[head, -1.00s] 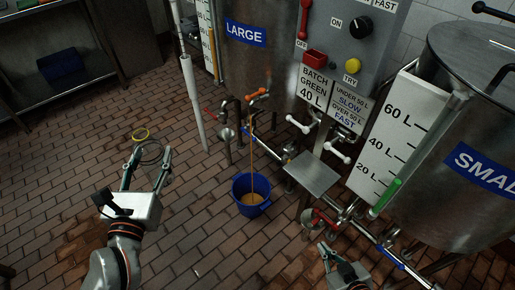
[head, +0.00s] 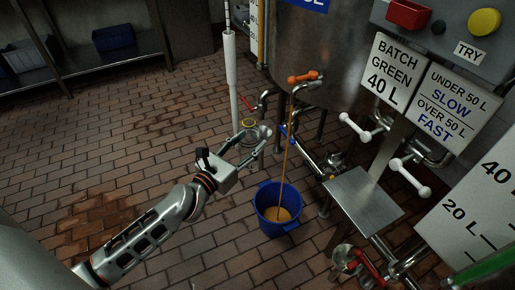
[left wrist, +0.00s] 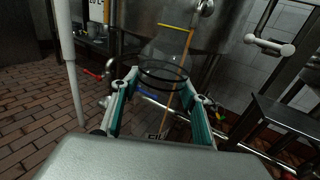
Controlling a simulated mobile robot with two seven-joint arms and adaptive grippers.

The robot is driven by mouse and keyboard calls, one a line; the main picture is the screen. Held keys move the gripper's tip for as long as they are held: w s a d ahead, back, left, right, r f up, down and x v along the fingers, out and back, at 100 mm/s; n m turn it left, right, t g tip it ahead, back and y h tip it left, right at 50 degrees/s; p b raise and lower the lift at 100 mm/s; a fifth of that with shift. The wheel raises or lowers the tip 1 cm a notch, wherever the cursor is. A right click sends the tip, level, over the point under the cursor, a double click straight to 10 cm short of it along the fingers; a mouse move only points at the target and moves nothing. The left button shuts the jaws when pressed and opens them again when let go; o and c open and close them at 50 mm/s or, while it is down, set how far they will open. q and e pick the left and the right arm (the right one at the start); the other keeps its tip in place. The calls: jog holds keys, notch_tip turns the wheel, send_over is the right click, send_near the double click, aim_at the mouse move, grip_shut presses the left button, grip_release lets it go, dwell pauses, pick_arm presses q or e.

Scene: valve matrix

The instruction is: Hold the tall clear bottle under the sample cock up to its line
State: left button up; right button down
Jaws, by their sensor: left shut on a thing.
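My left gripper (head: 258,141) is shut on the tall clear bottle (left wrist: 160,100), whose glass is so faint that its outline is hard to follow. The sample cock with an orange handle (head: 303,76) is on the large tank. A thin brown stream (head: 287,140) falls from it into a blue bucket (head: 266,222). The bottle is left of the stream in the head view. I cannot tell any liquid level in it.
A white upright pole (head: 231,80) stands just behind my left gripper. Pipes and white-handled valves (head: 355,127) are to the right, with a metal plate (head: 363,200) below them. A red-handled valve (head: 368,263) is low at the right. The brick floor at left is clear.

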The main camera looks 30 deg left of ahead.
aim_at(249, 146)
pick_arm(q)
jog(key=f, duration=0.3)
jog(key=shift+w+a, duration=0.25)
jog(key=shift+w, duration=0.15)
jog(key=shift+w+a+f+b, duration=0.1)
jog(key=shift+w+f+b, duration=0.1)
jog(key=shift+b, duration=0.2)
jog(key=shift+w, duration=0.15)
jog(key=shift+r, duration=0.25)
jog(key=w+d, duration=0.8)
jog(key=w, duration=0.3)
jog(key=shift+d+b, duration=0.3)
jog(key=shift+b, duration=0.1)
dwell(5.0)
